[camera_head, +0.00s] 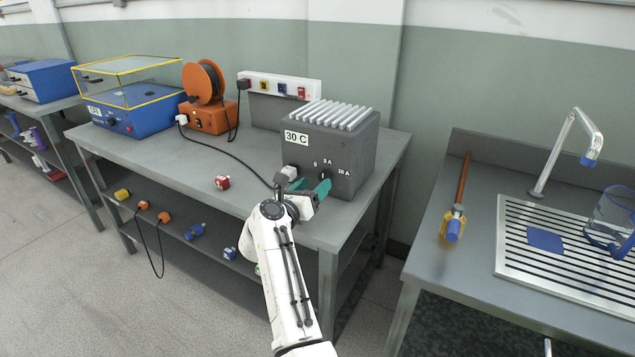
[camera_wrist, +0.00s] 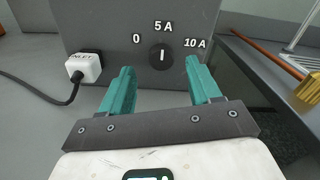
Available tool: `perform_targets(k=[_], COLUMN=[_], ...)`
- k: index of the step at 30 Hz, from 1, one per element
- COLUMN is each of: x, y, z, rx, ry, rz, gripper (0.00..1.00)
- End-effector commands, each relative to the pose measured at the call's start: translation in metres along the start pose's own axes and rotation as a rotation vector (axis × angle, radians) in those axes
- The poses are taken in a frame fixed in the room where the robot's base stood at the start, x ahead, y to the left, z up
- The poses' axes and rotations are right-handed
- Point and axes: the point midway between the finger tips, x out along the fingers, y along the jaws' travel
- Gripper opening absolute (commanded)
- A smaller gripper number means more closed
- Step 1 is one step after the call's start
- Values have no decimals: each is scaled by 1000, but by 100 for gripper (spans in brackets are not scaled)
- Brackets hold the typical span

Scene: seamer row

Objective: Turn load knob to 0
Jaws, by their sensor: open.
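The load knob (camera_wrist: 161,57) is a round black dial with a white pointer line, on the front of a dark grey box (camera_head: 355,148) with white fins on top. In the wrist view the line stands upright, toward the "5 A" mark (camera_wrist: 163,27). The "0" mark (camera_wrist: 136,38) is to its left and "10 A" to its right. My gripper (camera_wrist: 158,78) has teal fingers, open and empty, one on each side below the knob in the picture. I see no contact. In the head view the fingers partly cover the knob.
A white plug (camera_wrist: 83,67) labelled "INLET" sits left of the knob, its black cable running left. A red block (camera_head: 222,183) lies on the bench. An orange cable reel (camera_head: 205,100) and a blue machine (camera_head: 130,105) stand farther left. A sink bench (camera_head: 440,262) is at right.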

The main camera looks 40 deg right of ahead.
Motion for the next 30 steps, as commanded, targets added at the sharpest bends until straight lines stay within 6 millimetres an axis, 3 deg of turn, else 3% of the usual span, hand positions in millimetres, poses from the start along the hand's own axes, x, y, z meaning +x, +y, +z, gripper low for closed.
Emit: perform_targets(k=[7,18,30], x=[28,32,32], y=[0,0,0], z=[-1,0,0], rx=[-1,-1,-2], ry=[0,-1,-1], rz=[-1,1,0], gripper=[63,63,24])
